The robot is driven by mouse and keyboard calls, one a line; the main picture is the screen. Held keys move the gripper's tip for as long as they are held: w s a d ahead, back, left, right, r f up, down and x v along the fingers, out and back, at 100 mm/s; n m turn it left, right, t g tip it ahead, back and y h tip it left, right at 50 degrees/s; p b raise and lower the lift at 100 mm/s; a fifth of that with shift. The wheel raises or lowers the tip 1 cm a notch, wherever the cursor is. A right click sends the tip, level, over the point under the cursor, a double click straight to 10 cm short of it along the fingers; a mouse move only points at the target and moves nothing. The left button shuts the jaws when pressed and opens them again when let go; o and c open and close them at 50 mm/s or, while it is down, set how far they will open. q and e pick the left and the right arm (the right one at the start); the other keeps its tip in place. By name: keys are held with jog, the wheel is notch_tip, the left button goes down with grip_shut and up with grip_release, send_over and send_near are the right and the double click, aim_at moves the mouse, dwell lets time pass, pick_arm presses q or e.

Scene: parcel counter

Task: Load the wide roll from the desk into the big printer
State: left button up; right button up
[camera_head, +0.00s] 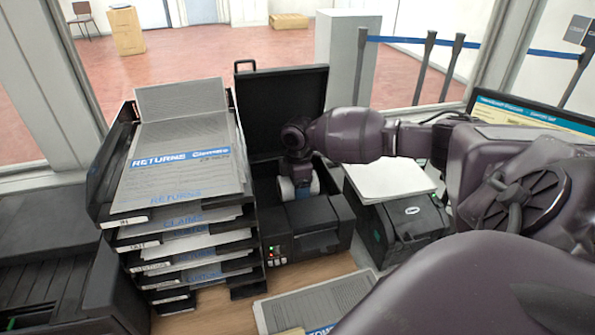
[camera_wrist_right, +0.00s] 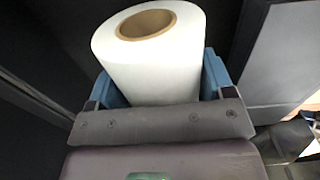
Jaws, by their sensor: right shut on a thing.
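The wide roll (camera_wrist_right: 150,65) is white with a brown cardboard core, and fills the right wrist view's upper middle. My right gripper (camera_wrist_right: 160,78) is shut on it, one blue finger on each side. In the head view the big printer (camera_head: 322,212) is black, with its lid (camera_head: 283,108) raised at the back. My right gripper (camera_head: 302,187) points down into the open printer, with a small white part of the roll (camera_head: 286,188) showing. My wrist hides much of the bay, so I cannot tell whether the roll touches its floor. My left gripper is not in view.
A tall stack of paper trays (camera_head: 190,238) stands close on the printer's left. A smaller black printer (camera_head: 412,222) with white paper on top (camera_head: 390,179) stands on its right. Papers (camera_head: 315,303) lie on the desk in front. A monitor (camera_head: 535,115) is at the right.

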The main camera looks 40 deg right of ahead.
jog(key=o, duration=1.1)
jog(key=shift+r, duration=0.1)
notch_tip(320, 180, up, 11)
jog(key=shift+f+p, duration=0.1)
jog(key=shift+p, duration=0.65)
